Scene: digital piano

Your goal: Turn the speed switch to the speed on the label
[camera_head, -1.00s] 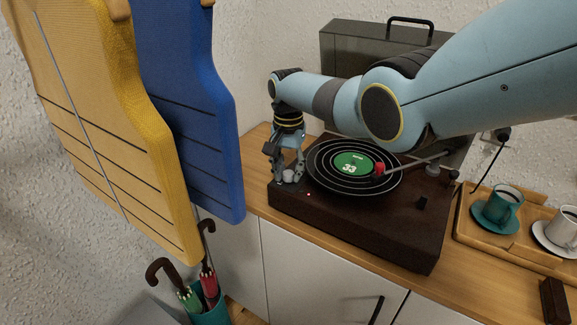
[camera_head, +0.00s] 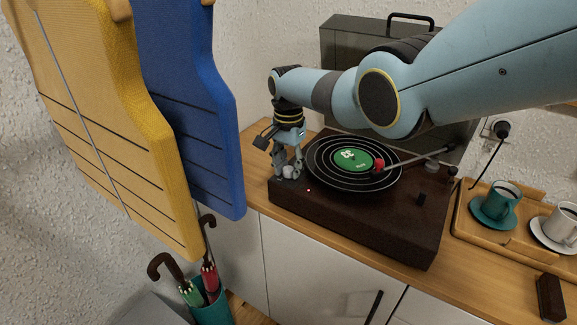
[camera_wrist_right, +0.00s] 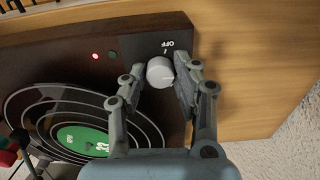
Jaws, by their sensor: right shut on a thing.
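The record player (camera_head: 365,215) is a dark brown box with its lid up on a wooden cabinet. A black record (camera_head: 330,176) with a green label (camera_head: 352,160) lies on it; the label's number reads 33. The speed switch is a light grey round knob (camera_head: 289,172) at the left corner of the player. My right gripper (camera_head: 287,165) is shut on the knob; in the right wrist view its fingers stand at both sides of the knob (camera_wrist_right: 160,72). The word OFF (camera_wrist_right: 168,44) is beside the knob. Other speed marks are hidden. My left gripper is out of view.
A tonearm with a red head (camera_head: 379,164) reaches over the record. A red light (camera_wrist_right: 95,56) glows on the player. A wooden tray (camera_head: 478,236) with cups is at the right. Blue (camera_head: 200,130) and yellow (camera_head: 110,130) hanging items are at the left.

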